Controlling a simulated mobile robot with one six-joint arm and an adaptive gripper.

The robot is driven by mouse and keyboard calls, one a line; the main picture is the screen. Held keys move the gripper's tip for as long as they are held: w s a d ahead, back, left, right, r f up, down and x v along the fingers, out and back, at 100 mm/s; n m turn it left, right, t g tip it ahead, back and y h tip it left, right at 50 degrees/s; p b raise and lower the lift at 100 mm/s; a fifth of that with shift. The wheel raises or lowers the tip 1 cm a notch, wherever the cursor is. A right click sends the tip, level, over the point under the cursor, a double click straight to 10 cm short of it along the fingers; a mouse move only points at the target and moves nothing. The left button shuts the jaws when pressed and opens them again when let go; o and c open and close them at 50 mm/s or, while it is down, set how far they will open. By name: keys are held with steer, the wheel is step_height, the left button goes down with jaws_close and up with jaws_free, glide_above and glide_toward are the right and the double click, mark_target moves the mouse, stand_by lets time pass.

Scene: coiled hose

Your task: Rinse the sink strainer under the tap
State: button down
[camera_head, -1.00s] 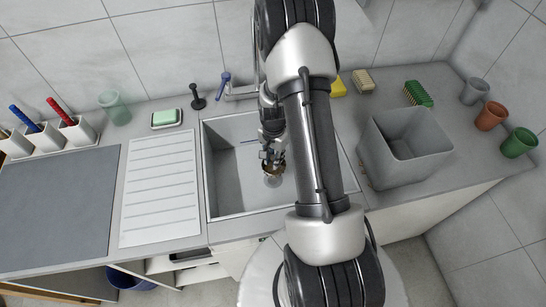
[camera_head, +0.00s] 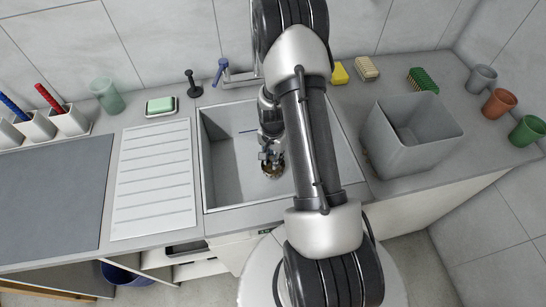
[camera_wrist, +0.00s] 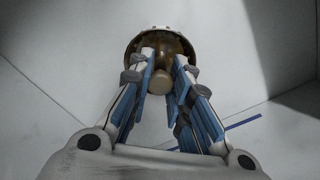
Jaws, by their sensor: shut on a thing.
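My gripper (camera_head: 270,158) reaches down into the grey sink (camera_head: 226,178). Its blue-padded fingers (camera_wrist: 164,66) are shut on the sink strainer, a round brass-brown dish with a pale rim and a knob. In the wrist view the strainer (camera_wrist: 160,40) shows beyond the fingertips, with the knob between the fingers. In the head view the strainer (camera_head: 272,173) is low in the sink, small and partly covered by the gripper. Whether it touches the sink floor I cannot tell. The tap (camera_head: 238,76), with a blue lever, stands behind the sink; my arm hides its spout end.
A grey bin (camera_head: 420,155) stands right of the sink, with brushes, a yellow item and several cups around it. A ribbed drainboard (camera_head: 153,190) lies left, with a soap dish (camera_head: 160,106) and a dark plunger-like stopper (camera_head: 193,84) behind. The sink's left half is clear.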

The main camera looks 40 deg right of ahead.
steer(key=shift+f+b, duration=0.5)
steer(key=shift+f, duration=0.1)
steer(key=c, duration=1.4)
jaws_free()
step_height(320, 180, up, 12)
steer(key=shift+r, duration=0.1)
